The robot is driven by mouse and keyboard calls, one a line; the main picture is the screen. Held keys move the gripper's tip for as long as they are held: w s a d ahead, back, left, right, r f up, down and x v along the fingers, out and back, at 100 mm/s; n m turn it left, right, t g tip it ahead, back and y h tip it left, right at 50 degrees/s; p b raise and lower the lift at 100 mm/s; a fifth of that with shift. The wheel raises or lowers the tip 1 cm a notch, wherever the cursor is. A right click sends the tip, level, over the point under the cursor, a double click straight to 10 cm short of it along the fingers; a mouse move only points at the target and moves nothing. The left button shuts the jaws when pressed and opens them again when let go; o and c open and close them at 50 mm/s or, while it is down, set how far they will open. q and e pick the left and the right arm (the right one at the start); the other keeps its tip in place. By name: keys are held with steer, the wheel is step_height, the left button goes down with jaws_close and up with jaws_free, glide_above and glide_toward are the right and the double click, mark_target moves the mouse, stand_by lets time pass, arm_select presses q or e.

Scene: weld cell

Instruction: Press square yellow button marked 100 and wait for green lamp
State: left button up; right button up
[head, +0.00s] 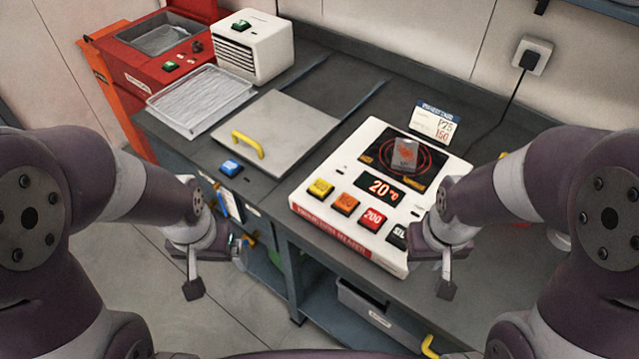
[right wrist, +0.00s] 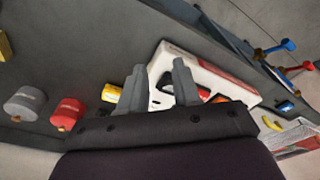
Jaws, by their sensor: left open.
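The white heater panel (head: 300,190) stands on the bench with a row of square buttons along its front. The yellow button (head: 320,188) is leftmost; its marking is too small to read. Orange (head: 345,203), red "200" (head: 372,219) and dark "SIL" (head: 397,236) buttons follow to its right. The display (head: 380,188) reads 20 °C. No lit green lamp shows on the panel. My left gripper (head: 193,286) is open, left of the panel, away from the buttons. My right gripper (head: 446,288) is at the panel's right front; its fingers stand apart and empty in the right wrist view (right wrist: 158,80).
A metal piece (head: 404,153) lies on the black hotplate, a card (head: 434,122) behind it. A flat grey plate with yellow handle (head: 248,143), blue button (head: 231,168), wire tray (head: 201,98) and white box (head: 254,45) are left. A cable runs from the wall socket (head: 532,56).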

jaws_close()
steer(key=shift+r, duration=0.1)
stand_by(1.4)
